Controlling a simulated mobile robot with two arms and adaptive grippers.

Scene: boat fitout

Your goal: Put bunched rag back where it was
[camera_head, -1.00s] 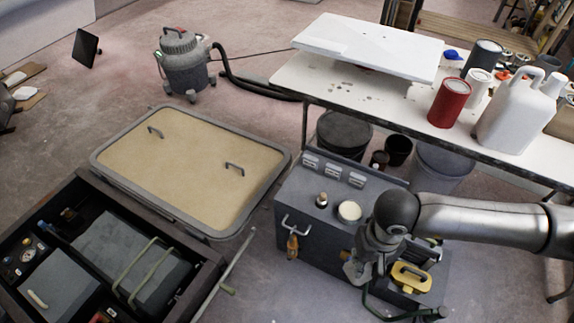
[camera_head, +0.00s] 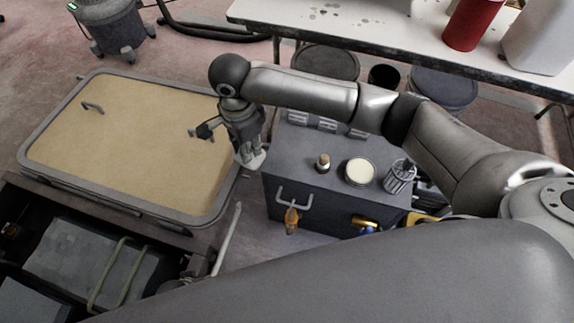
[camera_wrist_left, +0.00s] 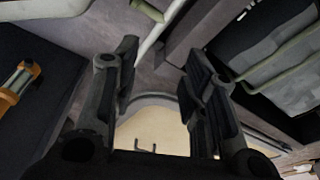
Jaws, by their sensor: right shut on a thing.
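The bunched rag (camera_head: 253,160) is a small, pale, crumpled piece at the tips of my right gripper (camera_head: 249,155). My right gripper points down and is shut on it, hiding part of it. In the head view they are just left of the grey toolbox's (camera_head: 318,190) back left corner, close to the tan hatch panel (camera_head: 130,145); I cannot tell whether the rag touches anything. My left gripper (camera_wrist_left: 160,88) is open and empty in the left wrist view, with the tan panel (camera_wrist_left: 150,130) beyond its fingers.
On the toolbox stand a round cream-topped tin (camera_head: 360,172), a small bottle (camera_head: 323,163) and a metal canister (camera_head: 400,176). An orange-handled tool (camera_head: 291,219) is at its front. A white table (camera_head: 400,40) with a red can (camera_head: 468,24) is behind. A dark open compartment (camera_head: 70,255) lies front left.

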